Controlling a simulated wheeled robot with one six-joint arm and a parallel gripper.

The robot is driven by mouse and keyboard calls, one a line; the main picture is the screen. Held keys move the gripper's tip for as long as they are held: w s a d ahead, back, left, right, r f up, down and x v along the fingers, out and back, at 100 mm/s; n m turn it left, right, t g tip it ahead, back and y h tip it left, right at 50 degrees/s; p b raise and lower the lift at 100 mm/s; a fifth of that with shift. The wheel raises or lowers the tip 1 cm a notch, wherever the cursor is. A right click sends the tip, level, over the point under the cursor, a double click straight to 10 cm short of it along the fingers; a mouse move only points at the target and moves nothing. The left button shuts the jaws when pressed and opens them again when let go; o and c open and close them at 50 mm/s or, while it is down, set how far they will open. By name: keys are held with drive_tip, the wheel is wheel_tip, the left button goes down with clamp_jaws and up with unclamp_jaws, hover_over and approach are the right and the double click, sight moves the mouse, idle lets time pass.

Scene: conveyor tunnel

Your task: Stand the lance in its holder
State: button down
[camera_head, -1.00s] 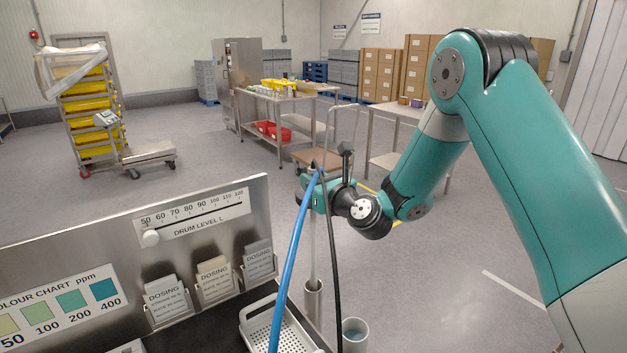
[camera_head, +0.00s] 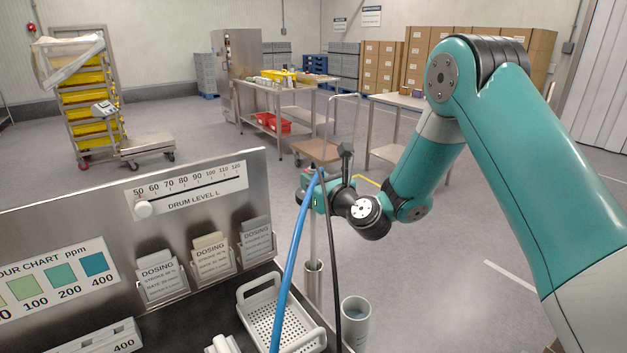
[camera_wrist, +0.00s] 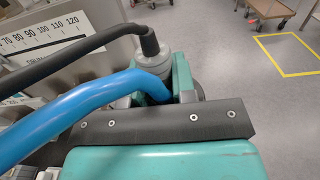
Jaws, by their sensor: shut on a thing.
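The lance (camera_head: 314,238) is a slim pale grey tube, upright or nearly so. A blue hose (camera_head: 290,250) and a black hose (camera_head: 333,260) run from its top end. In the wrist view the lance's grey cap (camera_wrist: 153,68) shows beyond my gripper. The holder (camera_head: 314,285) is a narrow upright metal cup beside the counter. The lance's lower end meets the holder's mouth and looks to be inside it; how deep is hidden.
A white perforated basket (camera_head: 250,318) lies on the dark counter close to the holder. A grey beaker (camera_head: 355,322) stands just right of the holder. A steel panel (camera_head: 100,210) with dosing cards rises at left. Open floor lies to the right.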

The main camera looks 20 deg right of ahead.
drive_tip(key=b, duration=0.4)
hover_over(315, 252)
drive_tip(key=shift+w+a+f, duration=0.1)
drive_tip(key=shift+w+f, duration=0.1)
drive_tip(key=shift+f, duration=1.15)
drive_tip(key=shift+w+f, duration=0.15)
drive_tip(key=shift+f, duration=1.15)
wheel_tip(315, 252, down, 15)
drive_tip(key=b, duration=1.2)
drive_tip(key=shift+b, duration=0.4)
drive_tip(key=shift+r, duration=0.1)
drive_tip(key=c, duration=0.8)
unclamp_jaws()
drive_tip(key=shift+c, duration=0.2)
